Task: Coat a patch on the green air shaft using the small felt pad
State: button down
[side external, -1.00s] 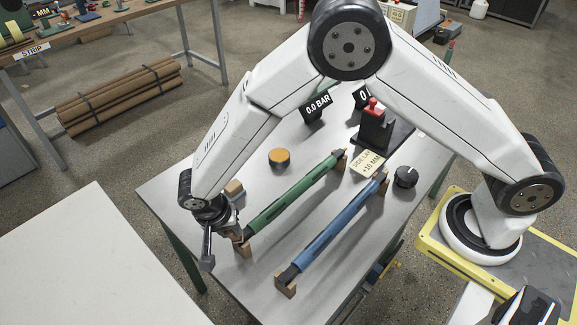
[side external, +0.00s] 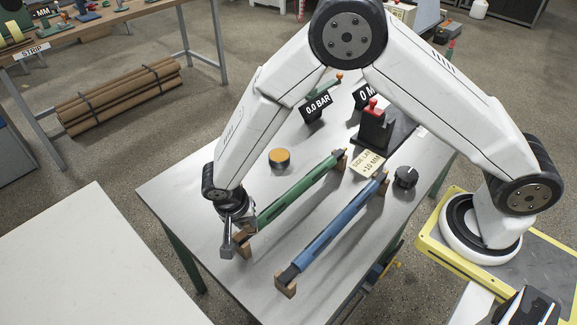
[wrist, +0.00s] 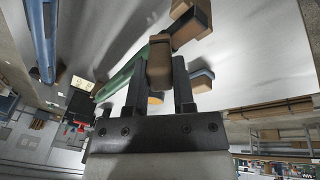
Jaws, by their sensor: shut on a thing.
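The green air shaft (side external: 302,190) lies on wooden rests on the grey table; it also shows in the wrist view (wrist: 118,82). My gripper (wrist: 158,80) is shut on a small brown block, which I take as the small felt pad (wrist: 159,58). The pad sits between the fingertips and overlaps the near end of the green shaft in the wrist view. I cannot tell whether it touches the shaft. In the side view my gripper (side external: 243,214) is at the shaft's near-left end, and the wrist hides its fingertips and the pad. A round orange-topped pot (side external: 279,157) stands behind the shaft.
A blue shaft (side external: 335,230) lies parallel to the right on its own rests. A second block with a blue-grey face (wrist: 203,78) lies beside my gripper. A black knob (side external: 405,177), a red-topped device (side external: 374,130) and a "0.0 BAR" sign (side external: 318,104) stand farther back.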

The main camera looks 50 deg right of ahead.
jog(key=shift+a, duration=2.3)
notch_tip(320, 180, up, 8)
jog(key=shift+w, duration=0.1)
jog(key=shift+w+a+f+g, duration=0.25)
jog(key=shift+w, duration=0.15)
jog(key=shift+w+a+f+g, duration=0.2)
jog(key=shift+w+g, duration=0.05)
jog(key=shift+w, duration=0.15)
jog(key=shift+r, duration=0.5)
jog(key=shift+f, duration=0.1)
